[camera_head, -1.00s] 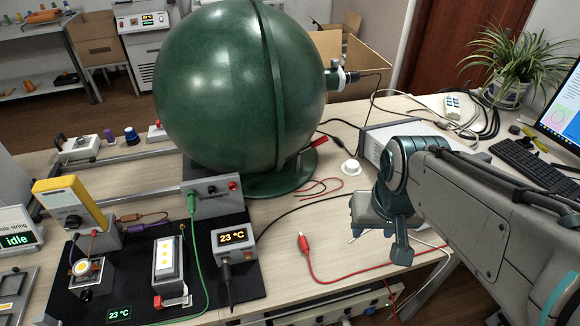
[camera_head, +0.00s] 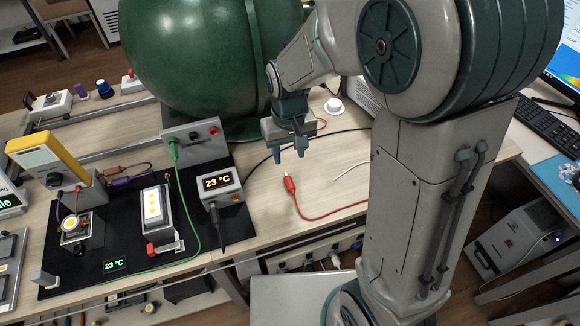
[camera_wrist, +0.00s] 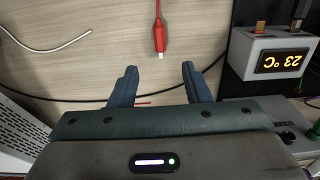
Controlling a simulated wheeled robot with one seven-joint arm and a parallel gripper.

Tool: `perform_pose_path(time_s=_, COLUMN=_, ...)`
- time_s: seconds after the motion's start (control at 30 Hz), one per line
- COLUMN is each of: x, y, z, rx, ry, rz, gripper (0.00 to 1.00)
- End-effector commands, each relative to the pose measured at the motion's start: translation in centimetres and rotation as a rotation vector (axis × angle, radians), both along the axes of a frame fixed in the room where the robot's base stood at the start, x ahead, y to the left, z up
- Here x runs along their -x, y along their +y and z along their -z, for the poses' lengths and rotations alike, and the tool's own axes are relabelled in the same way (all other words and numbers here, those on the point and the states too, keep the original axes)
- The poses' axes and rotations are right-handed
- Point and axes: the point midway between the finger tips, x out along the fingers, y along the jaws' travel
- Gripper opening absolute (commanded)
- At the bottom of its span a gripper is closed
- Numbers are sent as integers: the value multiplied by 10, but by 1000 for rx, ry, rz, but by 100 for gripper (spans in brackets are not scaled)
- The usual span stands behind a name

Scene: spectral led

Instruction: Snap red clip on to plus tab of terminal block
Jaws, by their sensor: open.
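A red clip (camera_head: 290,186) on a red cable lies on the wooden table, right of the black mat. It also shows at the top centre of the wrist view (camera_wrist: 159,35). My gripper (camera_head: 290,153) is open and empty, above the table and behind the clip in the head view. In the wrist view the clip lies beyond my fingertips (camera_wrist: 158,75), between their lines and apart from them. A lit LED module (camera_head: 155,207) stands on the mat, with a red piece (camera_head: 152,248) at its front. I cannot tell which part is the terminal block or its plus tab.
A 23 °C display box (camera_head: 219,184) stands left of the clip; the wrist view shows orange tabs behind it. A grey box (camera_head: 196,145) with a green cable stands behind. The big green sphere (camera_head: 190,55) fills the back. Bare table surrounds the clip.

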Motion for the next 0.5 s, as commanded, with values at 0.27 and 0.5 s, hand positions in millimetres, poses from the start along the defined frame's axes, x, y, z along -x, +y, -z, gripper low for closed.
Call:
perform_pose_path(time_s=0.27, x=1, y=-1, z=58, rx=3, ry=6, rz=-1, gripper=44)
perform_pose_path(time_s=0.5, x=1, y=-1, z=97, rx=2, ry=4, rz=1, gripper=44)
